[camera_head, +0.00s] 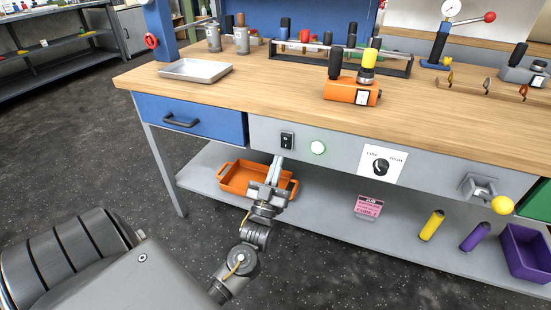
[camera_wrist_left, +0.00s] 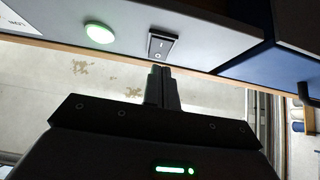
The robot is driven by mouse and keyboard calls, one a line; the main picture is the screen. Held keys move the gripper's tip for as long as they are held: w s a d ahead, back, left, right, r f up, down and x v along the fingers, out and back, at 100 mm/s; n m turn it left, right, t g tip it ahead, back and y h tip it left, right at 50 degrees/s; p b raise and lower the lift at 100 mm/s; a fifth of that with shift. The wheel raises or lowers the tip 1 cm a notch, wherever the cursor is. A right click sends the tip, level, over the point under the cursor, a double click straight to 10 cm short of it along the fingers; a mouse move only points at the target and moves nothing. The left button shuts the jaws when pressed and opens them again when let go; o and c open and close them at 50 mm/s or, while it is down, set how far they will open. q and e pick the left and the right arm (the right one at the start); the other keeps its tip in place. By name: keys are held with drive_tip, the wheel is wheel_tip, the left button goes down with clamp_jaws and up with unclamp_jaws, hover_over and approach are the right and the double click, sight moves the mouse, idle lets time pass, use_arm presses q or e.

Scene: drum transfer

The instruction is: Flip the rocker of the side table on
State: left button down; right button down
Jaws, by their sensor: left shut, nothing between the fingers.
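The black rocker switch (camera_head: 287,140) is set in the grey front panel of the side table (camera_head: 330,150). The rocker also shows in the left wrist view (camera_wrist_left: 162,46), with pale marks on its face. My left gripper (camera_head: 278,160) is shut and empty, its fingertips just below the rocker. In the left wrist view the closed fingers (camera_wrist_left: 161,72) point at the rocker's near edge; whether they touch it I cannot tell. A round lamp (camera_head: 318,148) beside the rocker glows pale green, also in the left wrist view (camera_wrist_left: 100,32). My right gripper is not in view.
A blue drawer (camera_head: 190,117) is left of the rocker. A dial on a white plate (camera_head: 382,164) and a yellow-knobbed lever (camera_head: 500,204) are to its right. An orange tray (camera_head: 232,178) sits on the lower shelf behind my left gripper. The tabletop holds an orange device (camera_head: 350,92).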

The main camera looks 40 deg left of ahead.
use_arm(q)
drive_tip(key=w+f+v, duration=0.1)
drive_tip(key=v, duration=0.9)
drive_tip(key=shift+f+h, duration=0.2)
drive_tip(key=shift+h, duration=0.1)
drive_tip(key=shift+a, duration=0.1)
